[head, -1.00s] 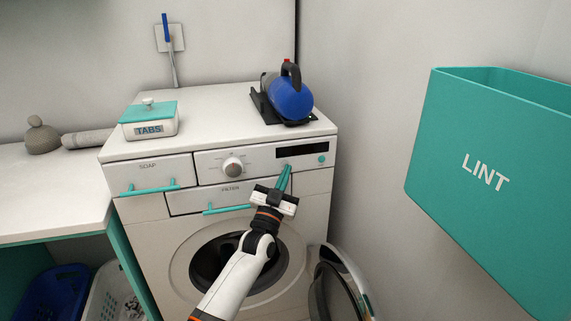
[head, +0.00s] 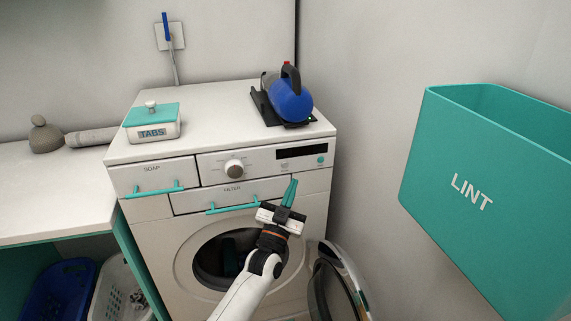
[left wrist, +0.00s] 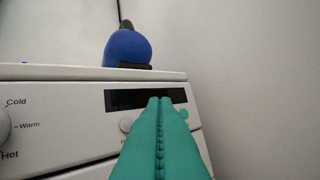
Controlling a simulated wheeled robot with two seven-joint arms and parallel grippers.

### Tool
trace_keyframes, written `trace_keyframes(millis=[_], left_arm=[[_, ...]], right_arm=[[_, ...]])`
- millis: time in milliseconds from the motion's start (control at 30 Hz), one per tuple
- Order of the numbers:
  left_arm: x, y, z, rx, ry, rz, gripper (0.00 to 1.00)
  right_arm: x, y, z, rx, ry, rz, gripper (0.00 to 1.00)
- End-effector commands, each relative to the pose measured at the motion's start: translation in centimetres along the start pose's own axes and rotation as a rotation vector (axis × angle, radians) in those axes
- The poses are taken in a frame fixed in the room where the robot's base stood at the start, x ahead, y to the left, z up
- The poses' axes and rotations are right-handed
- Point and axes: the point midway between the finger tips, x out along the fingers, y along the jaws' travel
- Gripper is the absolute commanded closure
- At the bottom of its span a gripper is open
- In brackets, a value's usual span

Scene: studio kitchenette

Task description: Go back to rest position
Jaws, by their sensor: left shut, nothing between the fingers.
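My left gripper (head: 289,194) is in front of the white washing machine (head: 315,210), a little below its control panel. Its teal fingers are together with nothing between them. In the left wrist view the shut fingers (left wrist: 160,135) point toward the panel with the dark display (left wrist: 115,98). I cannot tell from that view exactly how far they are from it. My right gripper is not in view.
The washer's round door (head: 335,285) hangs open at lower right. A teal LINT bin (head: 455,205) is on the right. A blue appliance (head: 290,100) and a TABS box (head: 152,127) stand on the washer. Laundry baskets (head: 62,290) sit at lower left.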

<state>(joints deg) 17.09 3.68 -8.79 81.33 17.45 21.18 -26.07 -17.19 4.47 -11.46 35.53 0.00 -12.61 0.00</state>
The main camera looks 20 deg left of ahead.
Motion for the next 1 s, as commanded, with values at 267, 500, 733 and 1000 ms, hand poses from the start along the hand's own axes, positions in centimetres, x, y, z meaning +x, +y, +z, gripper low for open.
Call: trace_keyframes(millis=[267,500,733,1000], left_arm=[[0.0,0.0,-0.1,0.0,0.001,-0.001,1.0],[-4.4,-1.9,-6.8,-0.01,0.186,-0.063,1.0],[-16.8,-5.1,-18.6,-0.038,0.574,-0.175,1.0],[-35.6,-7.2,-27.3,-0.066,1.024,-0.272,1.0]], right_arm=[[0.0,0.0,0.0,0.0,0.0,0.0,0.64],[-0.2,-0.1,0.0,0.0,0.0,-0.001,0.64],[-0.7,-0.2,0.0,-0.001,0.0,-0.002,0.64],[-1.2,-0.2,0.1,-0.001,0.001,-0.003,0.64]])
